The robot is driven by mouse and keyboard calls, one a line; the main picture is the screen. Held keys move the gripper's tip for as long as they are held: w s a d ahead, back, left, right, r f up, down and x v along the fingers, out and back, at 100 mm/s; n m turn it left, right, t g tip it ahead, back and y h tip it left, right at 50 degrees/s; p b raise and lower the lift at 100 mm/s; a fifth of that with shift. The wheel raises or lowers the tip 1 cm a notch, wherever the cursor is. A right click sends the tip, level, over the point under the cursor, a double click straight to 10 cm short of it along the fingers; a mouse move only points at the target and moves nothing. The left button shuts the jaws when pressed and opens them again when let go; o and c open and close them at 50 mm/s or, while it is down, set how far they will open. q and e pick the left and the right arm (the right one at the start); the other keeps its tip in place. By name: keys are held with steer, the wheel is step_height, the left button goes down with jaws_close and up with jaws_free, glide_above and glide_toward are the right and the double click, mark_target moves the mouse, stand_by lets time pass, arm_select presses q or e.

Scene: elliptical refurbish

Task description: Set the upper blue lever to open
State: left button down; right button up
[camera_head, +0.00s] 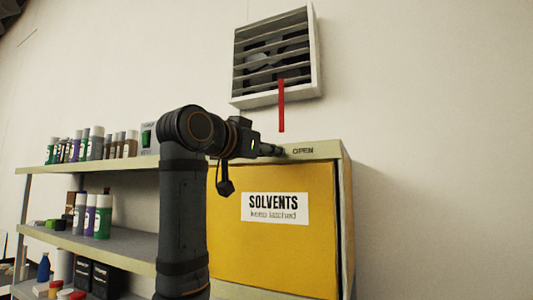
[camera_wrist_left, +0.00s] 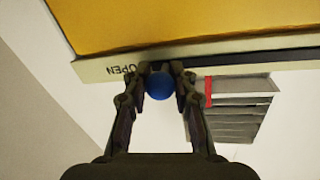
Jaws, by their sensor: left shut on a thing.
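The upper blue lever shows in the left wrist view as a round blue knob (camera_wrist_left: 160,86) between the fingertips. My left gripper (camera_head: 276,150) is at the top front edge of the yellow solvents cabinet (camera_head: 235,245), just left of the OPEN label (camera_head: 303,151). In the left wrist view my left gripper (camera_wrist_left: 160,80) is shut on the knob, with the label (camera_wrist_left: 123,69) beside it. In the head view the lever is hidden by the gripper. My right gripper is not in view.
A vent (camera_head: 255,75) with a hanging red strip (camera_head: 282,105) is on the wall above the cabinet. Shelves (camera_head: 115,248) with several bottles and cans stand at the left. The wall (camera_head: 440,170) right of the cabinet is bare.

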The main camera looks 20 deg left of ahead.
arm_select(q)
steer(key=shift+f, duration=0.15)
steer(key=c, duration=1.4)
jaws_free()
steer(key=shift+o, duration=1.2)
steer(key=shift+s+d, duration=0.1)
steer(key=shift+o, duration=0.5)
steer(key=shift+s+d+r, duration=0.15)
steer(key=shift+r, duration=0.05)
steer(key=v, duration=1.2)
